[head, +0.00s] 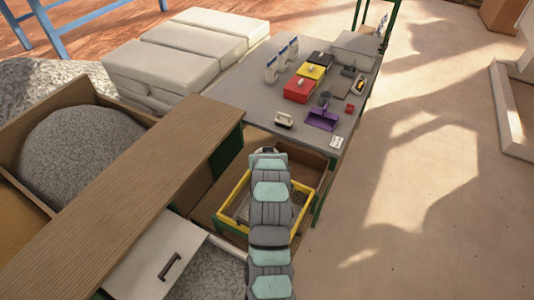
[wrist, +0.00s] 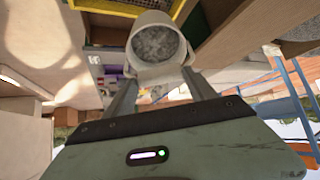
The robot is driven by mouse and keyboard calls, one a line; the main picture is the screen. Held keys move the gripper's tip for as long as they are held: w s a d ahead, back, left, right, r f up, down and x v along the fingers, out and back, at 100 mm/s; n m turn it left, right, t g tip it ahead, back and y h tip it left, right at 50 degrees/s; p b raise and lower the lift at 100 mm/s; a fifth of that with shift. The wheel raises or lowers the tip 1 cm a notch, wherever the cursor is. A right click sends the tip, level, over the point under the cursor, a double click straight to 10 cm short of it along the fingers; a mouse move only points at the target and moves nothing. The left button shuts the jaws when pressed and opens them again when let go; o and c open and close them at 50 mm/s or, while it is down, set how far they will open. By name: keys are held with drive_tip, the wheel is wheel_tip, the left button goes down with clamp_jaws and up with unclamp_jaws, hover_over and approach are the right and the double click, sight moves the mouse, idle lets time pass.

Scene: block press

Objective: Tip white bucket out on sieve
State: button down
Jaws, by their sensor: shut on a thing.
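The white bucket (wrist: 143,78) is held between the two fingers of my gripper (wrist: 160,82) in the wrist view. Its round mouth shows grey, grainy material inside. The sieve has a yellow frame (head: 233,186) and sits low in a wooden box, partly behind my arm in the head view. In the wrist view, its yellow edge and mesh (wrist: 112,6) show at the top, beyond the bucket's rim. The bucket appears close to the sieve, but the height between them is unclear. In the head view my arm hides the gripper and bucket.
A wooden bin with a grey heap (head: 85,150) and a wooden plank (head: 130,190) lie left of the sieve. A grey table (head: 240,100) behind holds red, yellow and black boxes and a purple tray (head: 322,119). Open floor (head: 430,200) lies to the right.

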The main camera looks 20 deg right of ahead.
drive_tip(key=s+a+f+t+h+b, duration=0.1)
drive_tip(key=s+f+t+b, duration=0.3)
drive_tip(key=b, duration=0.9)
drive_tip(key=s+a+f+t+h+b, duration=0.2)
drive_tip(key=s+f+t+b, duration=0.3)
drive_tip(key=f+t+b, duration=0.4)
wheel_tip(320, 180, down, 2)
drive_tip(key=h+b, duration=0.1)
drive_tip(key=b, duration=0.4)
drive_tip(key=shift+s+a+t+h, duration=0.2)
drive_tip(key=shift+s+t+h, duration=0.1)
drive_tip(key=shift+t+h, duration=0.1)
idle(1.5)
drive_tip(key=shift+s+f+b, duration=0.1)
drive_tip(key=shift+b, duration=0.25)
idle(1.3)
